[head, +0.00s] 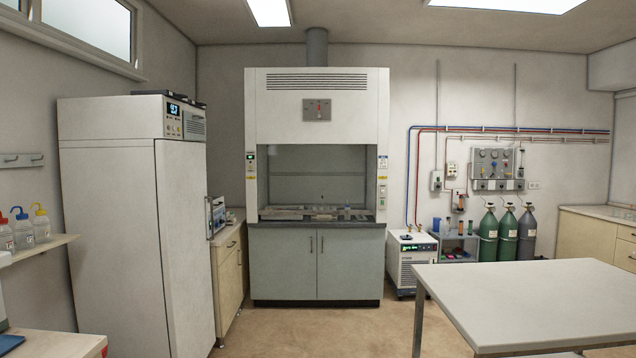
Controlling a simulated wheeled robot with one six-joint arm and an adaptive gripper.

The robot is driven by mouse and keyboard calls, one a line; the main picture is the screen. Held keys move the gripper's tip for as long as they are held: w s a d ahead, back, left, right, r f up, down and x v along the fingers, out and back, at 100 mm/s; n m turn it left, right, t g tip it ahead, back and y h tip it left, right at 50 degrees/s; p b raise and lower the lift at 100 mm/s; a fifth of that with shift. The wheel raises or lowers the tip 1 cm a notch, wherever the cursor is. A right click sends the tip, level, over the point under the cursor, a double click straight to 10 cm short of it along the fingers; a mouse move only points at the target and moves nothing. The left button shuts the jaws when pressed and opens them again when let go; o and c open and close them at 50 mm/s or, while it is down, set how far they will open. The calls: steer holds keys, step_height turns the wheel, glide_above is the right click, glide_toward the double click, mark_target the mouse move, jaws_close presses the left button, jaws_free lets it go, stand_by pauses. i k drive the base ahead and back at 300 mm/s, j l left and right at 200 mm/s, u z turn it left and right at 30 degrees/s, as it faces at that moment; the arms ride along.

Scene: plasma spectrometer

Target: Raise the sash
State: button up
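The fume hood (318,110) stands against the back wall, facing me, with a white upper housing and grey cupboard doors below. Its sash area (318,160) is the dark rectangle between the side posts. A thin horizontal line crosses it about halfway up; I cannot tell whether this is a sash edge or part of the back wall. The sash's height is not clear from here. Small items sit low behind or at the opening, on the dark worktop (318,224). My gripper is not in view.
A white table (530,300) fills the front right. A tall white cabinet (110,220) stands left, with a wooden cupboard (230,275) beyond it. A chiller (411,258) and gas cylinders (507,237) are right of the hood. The floor before the hood is clear.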

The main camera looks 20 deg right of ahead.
mark_target(260, 212)
steer(key=z, duration=0.15)
steer(key=i+z, duration=0.1)
steer(key=i, duration=4.55)
steer(key=i+z, duration=0.1)
steer(key=i, duration=0.5)
steer(key=i+j+z, duration=0.1)
steer(key=i, duration=0.5)
steer(key=i+j, duration=0.25)
steer(key=i, duration=0.35)
steer(key=z, duration=0.05)
